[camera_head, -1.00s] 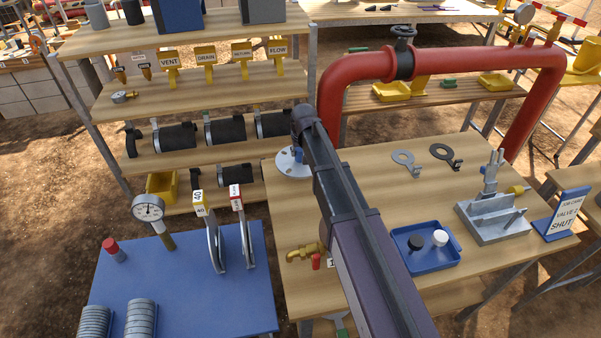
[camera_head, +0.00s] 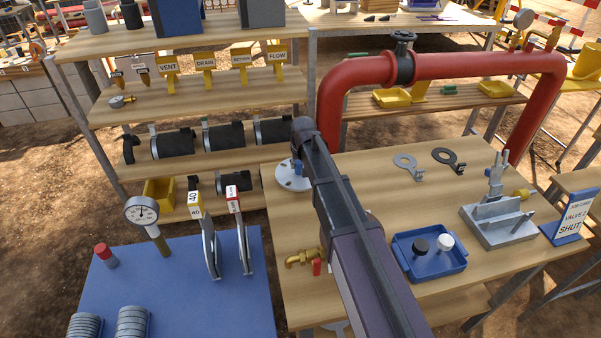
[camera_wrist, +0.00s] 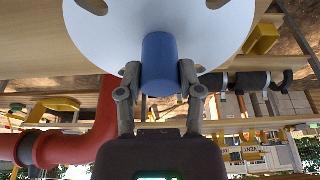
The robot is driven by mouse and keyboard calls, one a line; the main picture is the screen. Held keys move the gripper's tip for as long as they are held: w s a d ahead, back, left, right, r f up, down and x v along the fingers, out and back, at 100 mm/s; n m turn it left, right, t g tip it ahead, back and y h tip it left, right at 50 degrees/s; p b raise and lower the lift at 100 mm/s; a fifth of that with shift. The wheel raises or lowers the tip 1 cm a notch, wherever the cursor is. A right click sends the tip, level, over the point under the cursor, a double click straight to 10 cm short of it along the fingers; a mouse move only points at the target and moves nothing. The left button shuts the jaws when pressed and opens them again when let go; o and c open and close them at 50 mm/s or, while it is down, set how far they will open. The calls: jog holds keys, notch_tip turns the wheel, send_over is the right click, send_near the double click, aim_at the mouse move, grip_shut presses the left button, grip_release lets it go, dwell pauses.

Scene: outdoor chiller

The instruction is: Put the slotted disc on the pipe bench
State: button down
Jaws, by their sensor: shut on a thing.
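The slotted disc (camera_head: 293,176) is a pale round plate with holes and a blue handle. In the head view it is at the back left of the wooden pipe bench (camera_head: 375,190), left of the red pipe's near leg. In the wrist view the disc (camera_wrist: 200,40) fills the upper middle, and its blue handle (camera_wrist: 160,55) stands between my fingers. My gripper (camera_wrist: 160,80) is shut on that handle. In the head view my arm hides the gripper and part of the disc. I cannot tell whether the disc touches the bench.
The red pipe (camera_head: 470,66) arches over the back of the bench. Two ring plates (camera_head: 408,162), a blue tray (camera_head: 430,262), a grey metal fixture (camera_head: 495,222) and a brass tap (camera_head: 303,258) are on the bench. Shelves (camera_head: 200,93) stand behind at left.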

aim_at(299, 171)
jog(key=shift+f+b, duration=1.85)
jog(key=shift+f, duration=0.1)
jog(key=shift+c, duration=1.3)
grip_release()
jog(key=shift+r, duration=0.2)
jog(key=p+v, duration=1.1)
jog(key=v, duration=0.1)
jog(key=shift+p, duration=0.3)
jog(key=shift+s+f, duration=0.1)
